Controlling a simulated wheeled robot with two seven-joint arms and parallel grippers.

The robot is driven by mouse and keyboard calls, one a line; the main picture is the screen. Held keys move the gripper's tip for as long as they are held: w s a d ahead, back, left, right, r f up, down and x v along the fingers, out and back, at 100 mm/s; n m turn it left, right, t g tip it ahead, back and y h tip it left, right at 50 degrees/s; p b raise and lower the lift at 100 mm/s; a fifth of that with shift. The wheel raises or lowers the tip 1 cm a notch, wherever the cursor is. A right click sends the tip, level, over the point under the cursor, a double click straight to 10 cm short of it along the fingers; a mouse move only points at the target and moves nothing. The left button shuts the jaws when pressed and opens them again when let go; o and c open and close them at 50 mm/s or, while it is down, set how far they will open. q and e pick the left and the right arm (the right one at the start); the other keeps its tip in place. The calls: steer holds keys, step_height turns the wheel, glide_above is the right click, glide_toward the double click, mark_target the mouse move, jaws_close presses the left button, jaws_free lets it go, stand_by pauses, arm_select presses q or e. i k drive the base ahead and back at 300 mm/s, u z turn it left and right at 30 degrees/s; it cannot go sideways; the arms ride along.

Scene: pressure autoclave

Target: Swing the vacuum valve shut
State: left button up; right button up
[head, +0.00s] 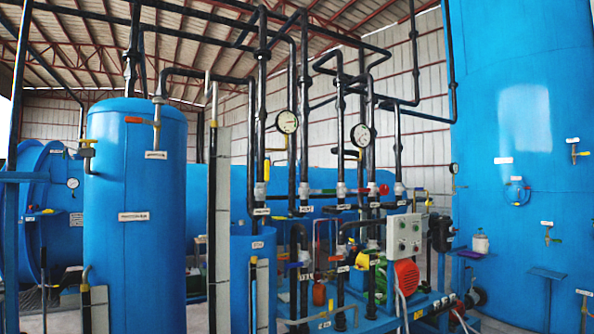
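A row of valves with coloured handles sits on the black pipework at mid picture in the head view. A yellow handle (266,170) stands upright at the left of the row. A green handle (322,191) lies level in the middle, and a red handle (384,189) is to its right. Small white labels hang below the row, too small to read surely, so I cannot tell which is the vacuum valve. Neither of my grippers is in view.
A tall blue tank (135,220) stands at the left, and a larger blue tank (530,150) fills the right. A grey control box (404,237) and a red motor cover (406,276) stand before the pipes. Two gauges (287,122) (360,135) sit above the valves.

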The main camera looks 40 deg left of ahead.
mark_target(266, 173)
steer(key=z, duration=0.1)
steer(key=i, duration=1.9)
steer(key=u, duration=0.5)
steer(key=i, duration=0.9)
steer(key=u, duration=1.6)
steer(key=i, duration=0.75)
steer(key=u, duration=0.65)
